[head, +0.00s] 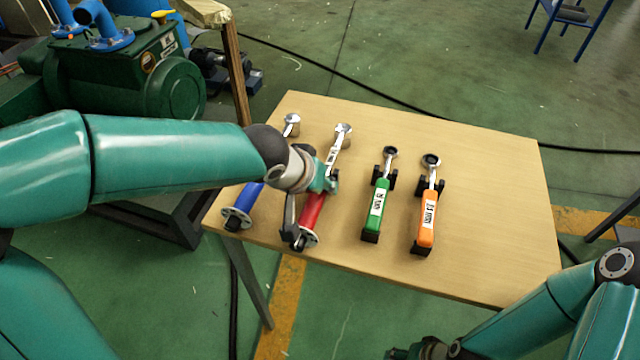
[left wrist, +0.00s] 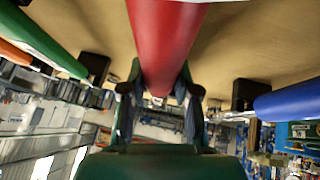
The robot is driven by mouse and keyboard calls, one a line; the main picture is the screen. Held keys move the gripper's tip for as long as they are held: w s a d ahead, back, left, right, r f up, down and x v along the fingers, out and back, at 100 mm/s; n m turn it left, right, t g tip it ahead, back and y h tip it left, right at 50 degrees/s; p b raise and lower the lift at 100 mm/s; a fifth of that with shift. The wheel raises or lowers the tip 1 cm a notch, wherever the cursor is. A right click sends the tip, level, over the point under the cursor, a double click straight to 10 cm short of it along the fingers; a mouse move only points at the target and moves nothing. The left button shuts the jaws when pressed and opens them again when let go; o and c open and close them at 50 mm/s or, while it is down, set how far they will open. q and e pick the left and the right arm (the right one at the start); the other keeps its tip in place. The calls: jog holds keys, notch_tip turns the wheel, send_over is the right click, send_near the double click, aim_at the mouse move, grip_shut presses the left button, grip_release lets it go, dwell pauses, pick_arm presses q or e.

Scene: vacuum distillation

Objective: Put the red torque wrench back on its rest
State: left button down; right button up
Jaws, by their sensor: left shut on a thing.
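The red torque wrench (head: 313,212) lies lengthwise over the left part of the table, its ratchet head (head: 343,130) toward the far edge. My left gripper (head: 308,196) is shut on its red handle. In the left wrist view the handle (left wrist: 165,35) runs between the fingers of my left gripper (left wrist: 158,92). The wrench's rest is mostly hidden by my gripper, and I cannot tell whether the wrench touches it. My right gripper (head: 412,352) is partly cut off at the bottom edge; its jaws are unclear.
The blue wrench (head: 246,200) lies close left of the red one. The green wrench (head: 378,200) and orange wrench (head: 428,215) lie to the right on black supports. The table's (head: 500,220) right part is bare. A green pump (head: 150,85) stands behind left.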

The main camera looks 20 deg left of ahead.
pick_arm(q)
jog(key=c, duration=0.8)
grip_release()
jog(key=shift+o, duration=0.2)
jog(key=shift+s+f, duration=0.1)
jog(key=shift+f, duration=0.1)
jog(key=shift+s+a+r, duration=0.1)
jog(key=shift+s+r, duration=0.1)
jog(key=shift+r, duration=0.4)
jog(key=v, duration=1.1)
jog(key=shift+f, duration=0.1)
